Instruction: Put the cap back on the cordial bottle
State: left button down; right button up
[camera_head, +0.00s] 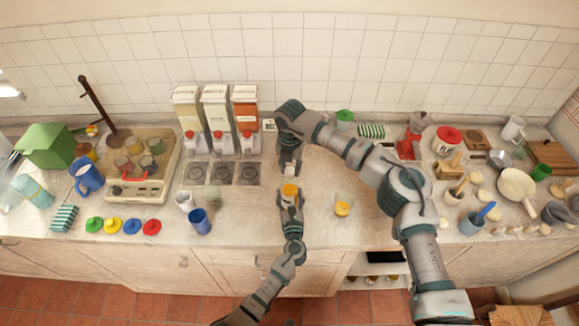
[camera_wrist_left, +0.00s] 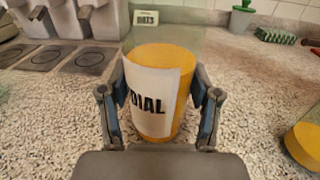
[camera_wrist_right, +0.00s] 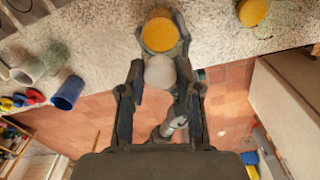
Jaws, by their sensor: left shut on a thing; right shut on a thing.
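The cordial bottle (camera_wrist_left: 185,95) is clear with yellow-orange liquid and a white label. It stands upright on the counter in the left wrist view, its top out of frame. My left gripper (camera_wrist_left: 160,110) is shut around its lower body; in the head view the bottle (camera_head: 289,189) is at the counter's middle. My right gripper (camera_head: 290,168) points down just behind and above it. In the right wrist view, a pale round cap (camera_wrist_right: 160,72) is between the right fingers, overlapping the near edge of the yellow liquid. I cannot tell whether cap and bottle neck touch.
A glass with orange drink (camera_head: 343,206) stands right of the bottle. A blue cup (camera_head: 200,221) and a white cup (camera_head: 185,201) stand to the left. Three dispensers (camera_head: 215,115) are behind left. The counter right around the bottle is mostly clear.

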pick_arm(q)
jog(key=shift+d, duration=0.1)
pick_arm(e)
jog(key=m, duration=0.5)
jog(key=shift+m, duration=0.3)
jog(key=m, duration=0.2)
jog(key=shift+m, duration=0.4)
jog(key=m, duration=0.7)
jog(key=shift+d, duration=0.1)
jog(key=o, duration=0.8)
jog(key=shift+s, duration=0.1)
jog(key=shift+c, duration=0.2)
jog(key=shift+r, duration=0.1)
pick_arm(q)
jog(key=shift+c, duration=0.8)
grip_release()
pick_arm(e)
notch_tip(320, 180, up, 12)
jog(key=shift+f, duration=0.2)
